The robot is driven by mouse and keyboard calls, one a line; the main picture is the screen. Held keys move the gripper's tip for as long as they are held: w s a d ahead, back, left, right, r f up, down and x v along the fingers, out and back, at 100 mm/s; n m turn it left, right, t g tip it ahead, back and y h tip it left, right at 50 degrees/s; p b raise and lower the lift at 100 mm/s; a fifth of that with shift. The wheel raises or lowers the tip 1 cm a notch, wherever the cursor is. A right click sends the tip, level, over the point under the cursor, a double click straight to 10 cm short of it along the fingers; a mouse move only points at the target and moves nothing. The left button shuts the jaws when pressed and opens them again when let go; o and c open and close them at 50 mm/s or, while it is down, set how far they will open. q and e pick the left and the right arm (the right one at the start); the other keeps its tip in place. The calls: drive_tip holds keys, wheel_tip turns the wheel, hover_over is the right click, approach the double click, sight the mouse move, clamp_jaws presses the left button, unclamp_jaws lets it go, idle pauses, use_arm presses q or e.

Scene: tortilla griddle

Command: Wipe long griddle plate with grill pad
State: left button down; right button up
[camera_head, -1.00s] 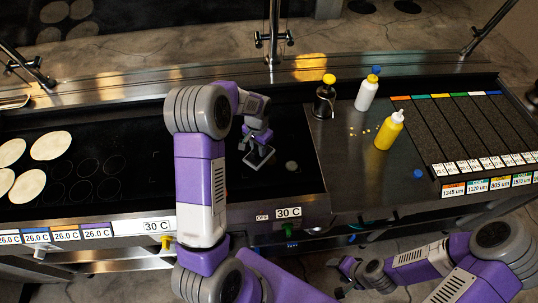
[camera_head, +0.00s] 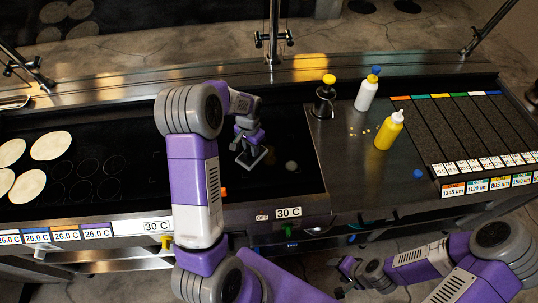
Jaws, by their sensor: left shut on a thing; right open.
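The long griddle plate (camera_head: 110,145) is black and runs from the left to the middle of the counter. My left gripper (camera_head: 250,148) is over the plate's right part, shut on the grill pad (camera_head: 251,158), a small grey flat pad. The pad is at or close to the plate's surface; I cannot tell whether it touches. My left arm hides part of the plate. My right gripper (camera_head: 345,284) is open and empty, low in front of the counter at the bottom right.
Several pale tortillas (camera_head: 50,146) lie at the plate's left end. A dark bottle (camera_head: 324,100), a white bottle (camera_head: 367,93) and a yellow bottle (camera_head: 388,131) stand right of the plate. Striped dark strips (camera_head: 450,125) fill the counter's right end.

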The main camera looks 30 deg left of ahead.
use_arm(q)
drive_tip(key=shift+w+d+f, duration=0.1)
drive_tip(key=shift+w+d, duration=0.65)
drive_tip(key=shift+d, duration=0.25)
drive_tip(key=shift+w+d+f, duration=0.1)
drive_tip(key=shift+w+d, duration=0.6)
drive_tip(key=shift+d, duration=0.25)
drive_tip(key=shift+w+d, duration=0.1)
drive_tip(key=shift+d, duration=0.05)
drive_tip(key=shift+w+d+r, duration=0.1)
drive_tip(key=shift+w+d, duration=0.6)
drive_tip(key=shift+d, duration=0.25)
drive_tip(key=shift+w+d+r, duration=0.1)
drive_tip(key=shift+w+d, duration=0.6)
drive_tip(key=shift+d, duration=0.25)
drive_tip(key=shift+w+d+f, duration=0.2)
drive_tip(key=shift+w+d, duration=0.65)
drive_tip(key=shift+d, duration=0.3)
drive_tip(key=shift+s, duration=0.1)
